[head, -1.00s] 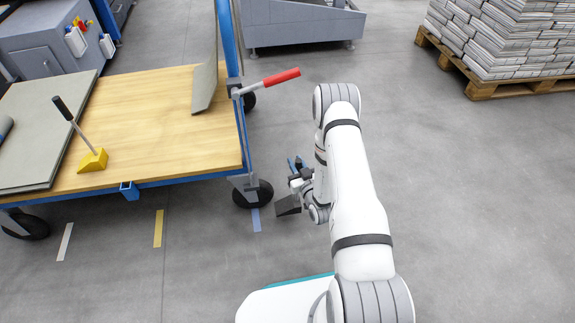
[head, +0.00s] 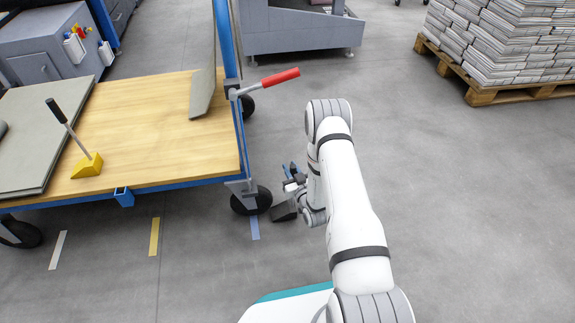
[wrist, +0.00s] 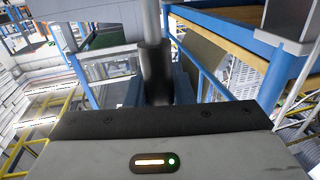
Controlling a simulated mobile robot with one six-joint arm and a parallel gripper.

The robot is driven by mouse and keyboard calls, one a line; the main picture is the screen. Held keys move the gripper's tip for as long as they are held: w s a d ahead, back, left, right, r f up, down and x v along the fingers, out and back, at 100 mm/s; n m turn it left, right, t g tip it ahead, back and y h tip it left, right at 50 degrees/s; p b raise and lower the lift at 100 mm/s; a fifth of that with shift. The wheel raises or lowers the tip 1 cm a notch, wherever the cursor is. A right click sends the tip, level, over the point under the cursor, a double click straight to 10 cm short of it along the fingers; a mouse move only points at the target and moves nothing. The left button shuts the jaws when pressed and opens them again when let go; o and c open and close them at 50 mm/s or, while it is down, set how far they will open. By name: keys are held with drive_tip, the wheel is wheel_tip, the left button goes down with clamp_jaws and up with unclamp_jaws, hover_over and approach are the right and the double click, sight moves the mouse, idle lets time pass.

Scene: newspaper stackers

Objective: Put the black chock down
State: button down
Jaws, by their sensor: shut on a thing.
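The black chock (head: 284,211) is a dark wedge low by the floor, just right of the cart's near caster wheel (head: 251,201) in the head view. I cannot tell whether it touches the floor or the wheel. My gripper (head: 291,176) is above the wedge, shut on the chock's handle and partly hidden by my arm. In the wrist view the black grip (wrist: 156,75) sits between my blue fingers, and a grey rod (wrist: 150,22) runs up from it. A yellow chock (head: 88,166) with a black-tipped handle stands on the cart's wooden deck (head: 150,130).
The cart's blue post carries a red-handled lever (head: 280,77) above the wheel. Floor strips in white, yellow (head: 154,236) and blue (head: 255,228) lie along the cart's front. A pallet of newspapers (head: 500,92) stands back right. The floor right of my arm is clear.

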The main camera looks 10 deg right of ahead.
drive_tip(key=shift+w+a+f+b, duration=0.1)
drive_tip(key=shift+w+f+b, duration=0.1)
drive_tip(key=shift+w+b, duration=0.4)
drive_tip(key=shift+w+a+f+b, duration=0.15)
drive_tip(key=shift+w+b, duration=0.1)
drive_tip(key=shift+w, duration=0.5)
drive_tip(key=shift+w+a+f+b, duration=0.1)
drive_tip(key=shift+w+f+b, duration=0.1)
drive_tip(key=shift+w+b, duration=0.4)
drive_tip(key=shift+w, duration=0.1)
drive_tip(key=c, duration=1.3)
unclamp_jaws()
drive_tip(key=shift+f, duration=0.1)
drive_tip(key=shift+o, duration=0.2)
